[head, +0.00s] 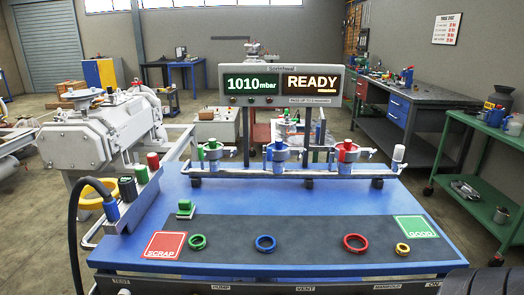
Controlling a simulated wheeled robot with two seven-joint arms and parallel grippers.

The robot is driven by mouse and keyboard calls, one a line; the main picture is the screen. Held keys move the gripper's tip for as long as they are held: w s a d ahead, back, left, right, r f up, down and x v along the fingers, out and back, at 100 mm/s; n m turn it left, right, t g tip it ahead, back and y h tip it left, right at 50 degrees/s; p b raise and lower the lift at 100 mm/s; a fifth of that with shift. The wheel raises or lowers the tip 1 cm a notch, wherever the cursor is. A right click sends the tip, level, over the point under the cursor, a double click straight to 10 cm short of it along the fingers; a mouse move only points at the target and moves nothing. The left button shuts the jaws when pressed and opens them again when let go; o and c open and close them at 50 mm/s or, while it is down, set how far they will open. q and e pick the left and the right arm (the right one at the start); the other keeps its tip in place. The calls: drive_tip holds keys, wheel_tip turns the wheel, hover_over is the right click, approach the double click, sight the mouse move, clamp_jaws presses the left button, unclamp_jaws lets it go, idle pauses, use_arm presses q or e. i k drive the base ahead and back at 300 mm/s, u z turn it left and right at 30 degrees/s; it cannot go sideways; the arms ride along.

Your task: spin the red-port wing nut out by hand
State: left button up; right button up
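The red port (347,148) is the right one of three ports on the rail at the back of the blue table. It has a red top on a grey and blue fitting. Its wing nut is too small to make out clearly, so I cannot tell how far it is screwed in. Neither of my grippers shows in the head view.
A green port (213,150) and a blue port (276,150) stand left of the red one. Green (197,242), blue (265,243), red (355,243) and yellow (402,249) rings lie on the dark mat (310,240), between SCRAP (164,246) and GOOD (414,227) pads. The display (281,84) reads 1010 mbar, READY.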

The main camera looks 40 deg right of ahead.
sight(371, 153)
drive_tip(key=u, duration=1.55)
drive_tip(key=k, duration=2.35)
drive_tip(key=z, duration=1.35)
